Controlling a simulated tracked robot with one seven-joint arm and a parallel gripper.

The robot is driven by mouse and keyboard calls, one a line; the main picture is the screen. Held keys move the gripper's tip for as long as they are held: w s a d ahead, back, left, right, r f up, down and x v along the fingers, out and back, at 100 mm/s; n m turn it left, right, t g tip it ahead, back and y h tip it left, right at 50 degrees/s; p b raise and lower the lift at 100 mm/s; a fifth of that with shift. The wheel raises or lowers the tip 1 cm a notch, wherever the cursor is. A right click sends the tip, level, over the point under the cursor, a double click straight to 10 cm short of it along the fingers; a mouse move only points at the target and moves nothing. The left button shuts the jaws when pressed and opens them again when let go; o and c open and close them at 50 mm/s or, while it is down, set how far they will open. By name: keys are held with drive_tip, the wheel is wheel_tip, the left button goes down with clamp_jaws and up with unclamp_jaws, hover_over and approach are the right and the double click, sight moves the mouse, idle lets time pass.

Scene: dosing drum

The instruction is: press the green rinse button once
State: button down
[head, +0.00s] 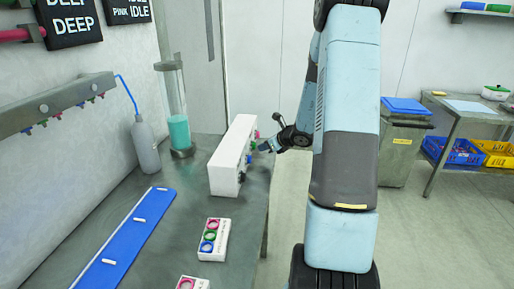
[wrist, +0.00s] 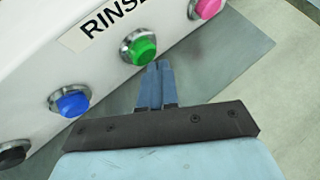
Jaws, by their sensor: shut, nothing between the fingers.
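The green rinse button (wrist: 140,47) sits in a metal ring on the slanted face of a white box (wrist: 60,60), under a label reading "RINSE". The box also shows in the head view (head: 228,160), standing on the grey bench. My gripper (wrist: 159,66) is shut and empty. Its fingertips are right beside the lower right edge of the green button in the wrist view; I cannot tell whether they touch it. In the head view my gripper (head: 264,147) is at the box's button side, and the button is small and partly hidden there.
On the same face are a pink button (wrist: 207,8), a blue button (wrist: 70,102) and a black button (wrist: 13,153), close to the green one. On the bench (head: 180,220) are a blue strip (head: 120,245), a small tray with coloured rings (head: 213,240) and a grey bottle (head: 145,147).

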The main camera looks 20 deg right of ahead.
drive_tip(key=shift+w+a, duration=0.3)
drive_tip(key=shift+a, duration=0.15)
idle(0.9)
drive_tip(key=shift+d, duration=0.1)
drive_tip(key=shift+s+d, duration=0.55)
drive_tip(key=shift+d, duration=0.15)
drive_tip(key=shift+s+d, duration=0.7)
drive_tip(key=shift+d, duration=0.35)
drive_tip(key=shift+s+d, duration=0.7)
drive_tip(key=shift+d, duration=0.35)
